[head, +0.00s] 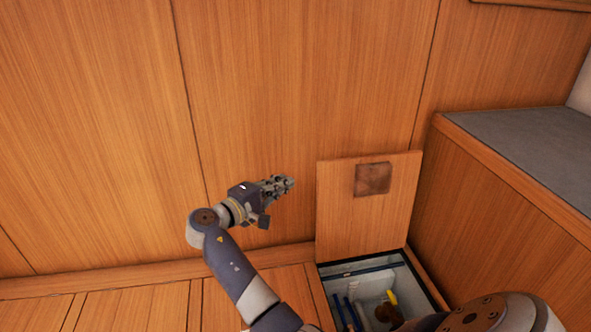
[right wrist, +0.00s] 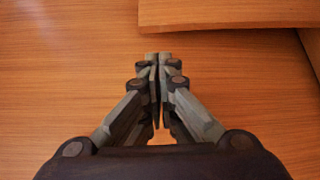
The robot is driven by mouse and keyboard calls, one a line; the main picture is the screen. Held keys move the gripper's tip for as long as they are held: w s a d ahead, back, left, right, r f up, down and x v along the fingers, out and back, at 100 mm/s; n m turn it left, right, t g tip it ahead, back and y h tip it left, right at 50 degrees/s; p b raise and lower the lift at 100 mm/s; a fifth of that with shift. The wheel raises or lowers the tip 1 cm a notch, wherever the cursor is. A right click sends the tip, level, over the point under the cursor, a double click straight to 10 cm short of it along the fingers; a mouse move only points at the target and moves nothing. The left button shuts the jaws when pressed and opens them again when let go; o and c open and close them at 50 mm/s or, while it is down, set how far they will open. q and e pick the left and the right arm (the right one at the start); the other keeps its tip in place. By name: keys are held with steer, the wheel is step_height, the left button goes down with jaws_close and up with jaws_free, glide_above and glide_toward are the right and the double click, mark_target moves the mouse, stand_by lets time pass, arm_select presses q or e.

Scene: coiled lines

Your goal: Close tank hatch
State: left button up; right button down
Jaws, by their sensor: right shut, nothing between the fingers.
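The tank hatch lid (head: 338,215) is a square wooden panel with a dark brown square patch (head: 372,179). It stands open, upright against the wood wall, behind the tank opening (head: 361,268). My right gripper (head: 290,182) is shut and empty, left of the lid's upper part and apart from it in the head view. In the right wrist view the closed fingertips (right wrist: 158,58) are over wood, just below the edge of a raised wooden panel (right wrist: 230,13), which appears to be the lid. My left gripper is not in view.
The open compartment holds blue rods (head: 348,313), a yellow item (head: 392,297) and a brown item (head: 388,313). A wooden bench with a grey top (head: 530,145) stands close on the right. The wall left of my gripper is bare.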

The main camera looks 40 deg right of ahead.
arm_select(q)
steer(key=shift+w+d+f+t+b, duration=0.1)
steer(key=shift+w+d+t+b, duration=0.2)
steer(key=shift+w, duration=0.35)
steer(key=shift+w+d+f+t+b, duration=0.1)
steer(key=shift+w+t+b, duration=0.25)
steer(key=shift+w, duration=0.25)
arm_select(e)
steer(key=w+d, duration=0.1)
steer(key=d, duration=0.8)
steer(key=shift+w+d+f, duration=0.25)
steer(key=shift+d, duration=0.15)
